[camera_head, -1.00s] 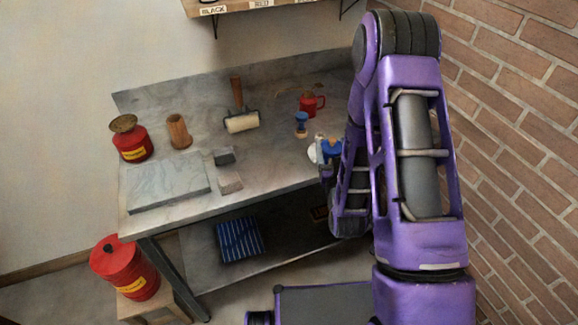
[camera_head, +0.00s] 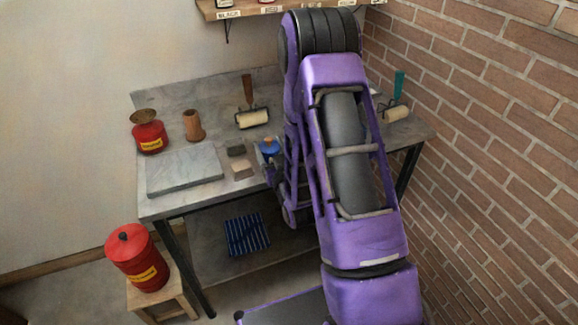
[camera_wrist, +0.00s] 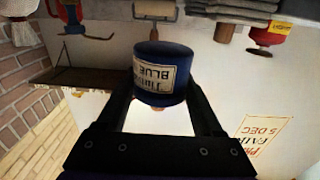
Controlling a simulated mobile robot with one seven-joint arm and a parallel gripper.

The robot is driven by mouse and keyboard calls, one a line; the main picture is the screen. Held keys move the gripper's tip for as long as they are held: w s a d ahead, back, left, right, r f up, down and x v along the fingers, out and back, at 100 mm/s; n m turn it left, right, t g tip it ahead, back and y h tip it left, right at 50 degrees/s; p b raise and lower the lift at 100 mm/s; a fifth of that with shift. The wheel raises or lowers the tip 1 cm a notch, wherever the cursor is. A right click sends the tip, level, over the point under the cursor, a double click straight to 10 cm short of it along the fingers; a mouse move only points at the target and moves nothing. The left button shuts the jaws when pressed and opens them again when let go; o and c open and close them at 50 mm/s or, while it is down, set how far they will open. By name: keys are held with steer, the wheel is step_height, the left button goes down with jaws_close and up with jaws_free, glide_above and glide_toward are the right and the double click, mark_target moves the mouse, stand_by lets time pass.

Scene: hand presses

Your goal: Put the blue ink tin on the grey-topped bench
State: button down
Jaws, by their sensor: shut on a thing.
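The blue ink tin (camera_wrist: 160,75) is between the fingers of my gripper (camera_wrist: 158,95) in the wrist view, its label reading BLUE. That view is upside down. In the head view the tin (camera_head: 268,148) shows as a small blue shape with a tan knob, beside my arm, over the front middle of the grey-topped bench (camera_head: 180,205). My gripper is shut on it. Whether the tin touches the bench top cannot be told. My arm hides the middle right of the bench.
Near the tin are two small blocks (camera_head: 240,168) and a roller (camera_head: 251,117). A stone slab (camera_head: 185,172), a wooden cylinder (camera_head: 193,125) and a red can (camera_head: 149,135) stand left. A teal-handled roller (camera_head: 397,112) lies right. A red drum (camera_head: 137,257) sits on a stool.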

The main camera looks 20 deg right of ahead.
steer(key=w+d+r+b, duration=0.1)
steer(key=w+d+r, duration=0.1)
steer(key=d, duration=0.4)
steer(key=w+d+r+b, duration=0.1)
steer(key=d+r+b, duration=0.1)
steer(key=d, duration=0.4)
steer(key=shift+n+y, duration=0.3)
steer(key=f, duration=0.9)
steer(key=shift+d+f, duration=0.2)
steer(key=shift+f, duration=0.2)
steer(key=shift+b, duration=0.3)
steer(key=shift+f, duration=0.15)
steer(key=shift+c, duration=1.5)
jaws_free()
